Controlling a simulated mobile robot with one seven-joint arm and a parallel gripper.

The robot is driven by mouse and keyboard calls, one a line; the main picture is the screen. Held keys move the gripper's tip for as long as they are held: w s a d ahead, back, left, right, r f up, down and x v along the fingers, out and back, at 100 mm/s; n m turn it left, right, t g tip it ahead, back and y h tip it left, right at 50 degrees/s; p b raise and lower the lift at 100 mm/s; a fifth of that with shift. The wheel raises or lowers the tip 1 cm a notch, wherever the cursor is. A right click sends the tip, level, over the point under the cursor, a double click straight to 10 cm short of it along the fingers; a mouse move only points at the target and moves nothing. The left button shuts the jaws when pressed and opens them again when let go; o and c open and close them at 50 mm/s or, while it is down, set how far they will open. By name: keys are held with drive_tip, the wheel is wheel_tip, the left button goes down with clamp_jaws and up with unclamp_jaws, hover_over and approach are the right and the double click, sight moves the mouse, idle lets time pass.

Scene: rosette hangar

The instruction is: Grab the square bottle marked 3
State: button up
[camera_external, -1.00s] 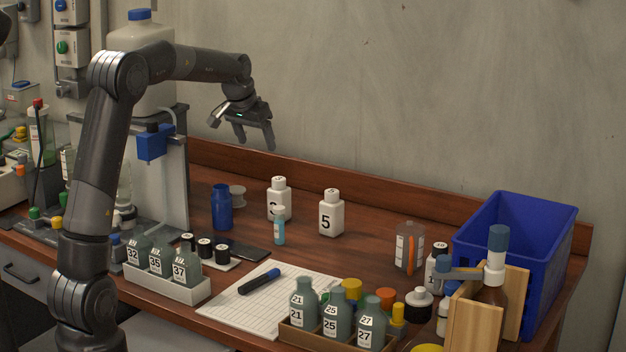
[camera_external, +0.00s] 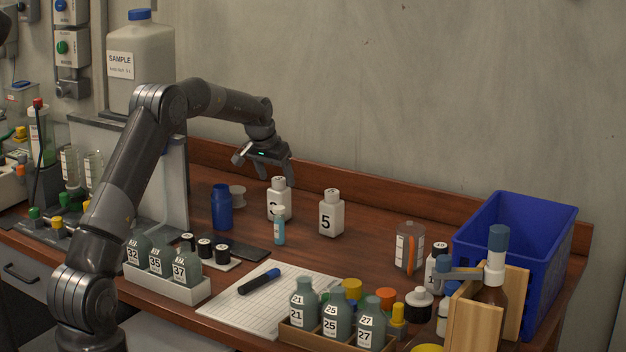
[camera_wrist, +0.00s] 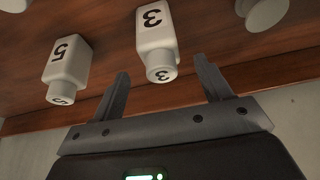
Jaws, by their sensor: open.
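The square white bottle marked 3 (camera_external: 283,201) stands upright on the wooden bench. My gripper (camera_external: 272,174) is open and empty, just above and behind the bottle's cap in the external view. In the wrist view my gripper (camera_wrist: 165,85) has its fingers apart, one to either side of the cap.
A similar white bottle marked 5 (camera_external: 331,213) stands to the right, also in the wrist view (camera_wrist: 67,68). The light-blue vial (camera_external: 279,229) stands close in front. A dark-blue bottle (camera_external: 221,208) and a grey spool (camera_external: 238,194) stand left. Bare bench lies right of bottle 5.

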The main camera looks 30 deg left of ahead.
sight(279, 188)
drive_tip(key=x, duration=0.5)
drive_tip(key=shift+s+f, duration=0.1)
drive_tip(key=shift+f, duration=0.05)
drive_tip(key=c, duration=1.2)
